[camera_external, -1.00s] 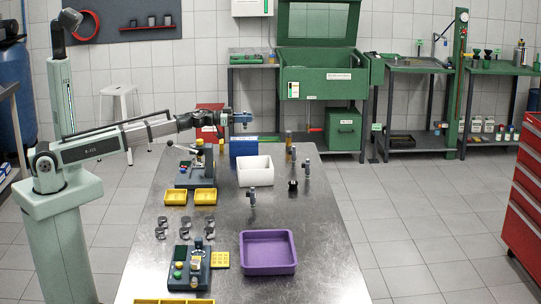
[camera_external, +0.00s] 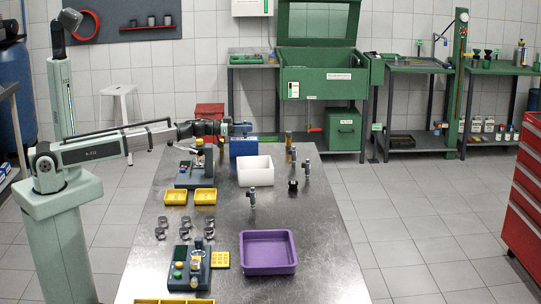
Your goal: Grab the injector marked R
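Several slim upright parts that look like injectors stand on the metal table: one near the middle (camera_external: 252,198), one further right (camera_external: 306,171), and one behind it (camera_external: 293,156). The letter R cannot be read on any of them at this size. My gripper (camera_external: 244,128) is at the far end of the table, just above the blue box (camera_external: 243,147), behind and left of these parts. It appears apart from all of them. Its fingers are too small to tell whether they are open or shut.
The right front of the table is clear.

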